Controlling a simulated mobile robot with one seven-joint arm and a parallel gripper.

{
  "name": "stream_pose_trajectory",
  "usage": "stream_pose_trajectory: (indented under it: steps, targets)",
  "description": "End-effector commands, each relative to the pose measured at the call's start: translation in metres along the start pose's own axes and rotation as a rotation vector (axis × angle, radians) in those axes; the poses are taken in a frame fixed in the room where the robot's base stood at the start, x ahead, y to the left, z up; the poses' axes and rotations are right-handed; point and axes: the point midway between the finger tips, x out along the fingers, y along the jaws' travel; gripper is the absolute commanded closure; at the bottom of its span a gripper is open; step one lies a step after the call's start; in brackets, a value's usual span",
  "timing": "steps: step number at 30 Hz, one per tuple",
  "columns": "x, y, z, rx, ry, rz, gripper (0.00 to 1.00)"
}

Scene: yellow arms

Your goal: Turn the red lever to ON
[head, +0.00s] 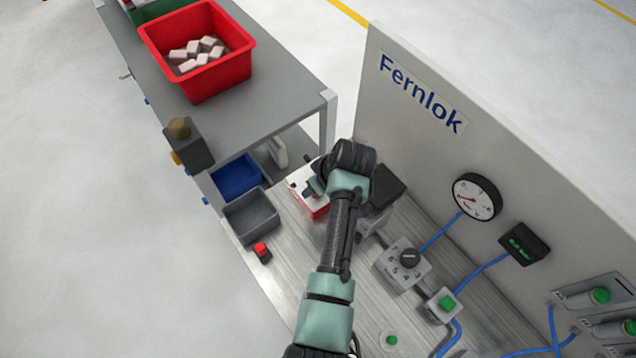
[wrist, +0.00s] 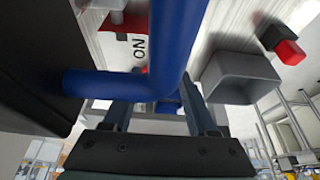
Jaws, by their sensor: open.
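A small red-and-white box (head: 299,180) sits on the steel bench, partly hidden by my wrist in the head view. In the wrist view, its white-and-red face (wrist: 139,45) carries the word ON at the top. I cannot clearly make out a red lever in either view. My gripper (wrist: 155,103) is open, with its two fingers apart; it also shows beside the box in the head view (head: 313,188). A bent blue bar or hose (wrist: 125,85) crosses in front of the fingers in the wrist view. I cannot tell whether anything touches it.
A dark box (head: 388,186) stands close right of my wrist. A dial box (head: 405,262) and green-button box (head: 443,304) stand right, before the Fernlok panel (head: 405,150).

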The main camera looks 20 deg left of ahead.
Motion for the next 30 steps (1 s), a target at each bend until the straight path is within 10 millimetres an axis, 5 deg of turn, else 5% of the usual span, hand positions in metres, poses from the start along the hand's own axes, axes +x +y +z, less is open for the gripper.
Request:
stream_pose_trajectory:
  steps: [8, 24, 30]
  targets:
    - [-0.013, 0.001, -0.001, 0.001, 0.003, 0.002, 0.42]
    - [-0.111, 0.001, 0.000, 0.001, 0.003, 0.004, 0.42]
    - [-0.128, 0.001, 0.000, 0.000, 0.001, 0.002, 0.42]
